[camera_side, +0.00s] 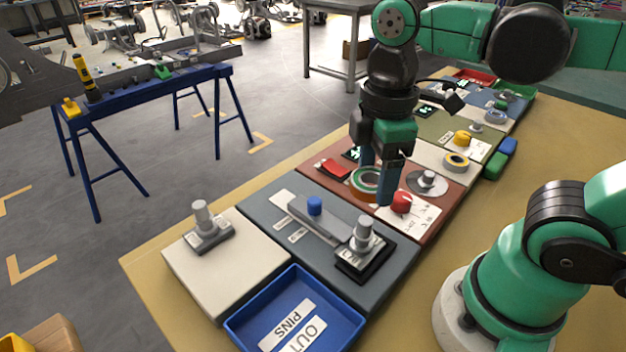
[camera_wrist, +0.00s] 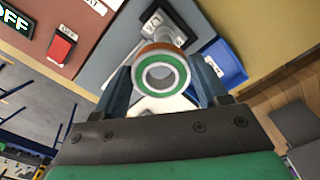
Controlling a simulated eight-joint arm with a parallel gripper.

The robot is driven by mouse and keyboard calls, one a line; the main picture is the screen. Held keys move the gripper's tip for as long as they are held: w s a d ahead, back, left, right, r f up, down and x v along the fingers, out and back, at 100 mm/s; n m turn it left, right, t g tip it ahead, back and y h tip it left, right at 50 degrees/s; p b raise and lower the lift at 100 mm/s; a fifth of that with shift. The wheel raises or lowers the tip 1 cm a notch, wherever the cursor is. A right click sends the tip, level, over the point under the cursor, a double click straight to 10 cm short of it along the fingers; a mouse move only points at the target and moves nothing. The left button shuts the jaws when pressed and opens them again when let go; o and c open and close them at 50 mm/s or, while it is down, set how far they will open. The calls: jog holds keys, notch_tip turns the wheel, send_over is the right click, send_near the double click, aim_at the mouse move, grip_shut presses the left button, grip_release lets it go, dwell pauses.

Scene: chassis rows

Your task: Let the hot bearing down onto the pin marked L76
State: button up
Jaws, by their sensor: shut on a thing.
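The bearing (camera_side: 357,187), a ring with a green face band and an orange-brown outer side, is between the fingers of my gripper (camera_side: 377,182), above the red-brown plate. In the wrist view the bearing (camera_wrist: 139,79) is held between both fingertips, its bore facing the camera. A grey pin (camera_side: 363,230) stands on a black base with a white label on the blue-grey plate, apart from the bearing. In the wrist view a pin (camera_wrist: 164,33) shows partly behind the bearing. Another grey pin (camera_side: 200,212) stands on the white plate. I cannot read L76 on any label.
A red knob (camera_side: 401,202) and a disc with a grey stud (camera_side: 427,182) are close to my fingers. A grey bar with a blue peg (camera_side: 314,205) lies beside the black-based pin. A blue tray (camera_side: 240,327) marked "OUT PINS" is at the front. A blue trestle (camera_side: 150,100) stands off the table.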

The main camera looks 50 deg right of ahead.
aim_at(368, 220)
jog(key=shift+s+a+f, duration=0.15)
jog(key=shift+a+f, duration=0.15)
jog(key=shift+f, duration=3.2)
jog(key=o, duration=1.4)
jog(key=shift+r, duration=2.8)
